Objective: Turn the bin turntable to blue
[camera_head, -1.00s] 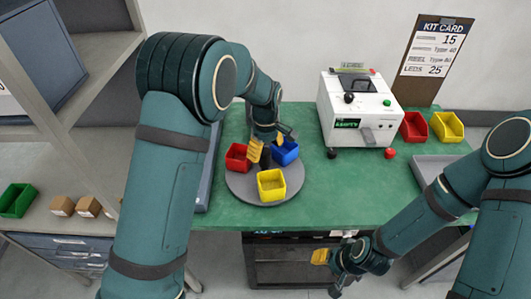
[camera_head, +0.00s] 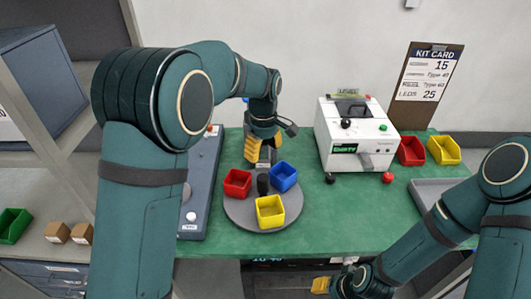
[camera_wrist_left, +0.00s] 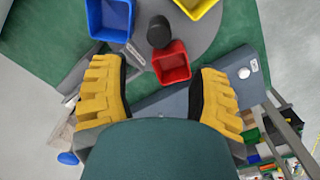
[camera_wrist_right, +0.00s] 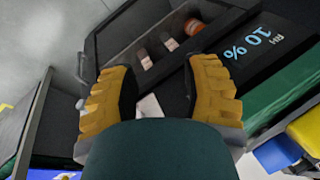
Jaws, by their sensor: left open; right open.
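The bin turntable (camera_head: 238,212) is a grey disc on the green bench with a dark centre post (camera_head: 263,184). It carries a red bin (camera_head: 237,184) at left, a blue bin (camera_head: 284,177) at back right and a yellow bin (camera_head: 270,212) at front. My left gripper (camera_head: 260,155) is open and empty, above the back edge of the disc. In the left wrist view the red bin (camera_wrist_left: 171,65) lies just beyond the gap between its fingers, and the post (camera_wrist_left: 159,32) is behind it. My right gripper (camera_head: 322,285) is open and empty, low before the bench front.
A white tester box (camera_head: 357,138) stands right of the turntable. Red (camera_head: 411,151) and yellow (camera_head: 444,150) bins stand farther right, by a grey tray (camera_head: 432,187). A grey-blue unit (camera_head: 200,195) lies left of the disc. A dark open compartment (camera_wrist_right: 150,45) is below my right gripper.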

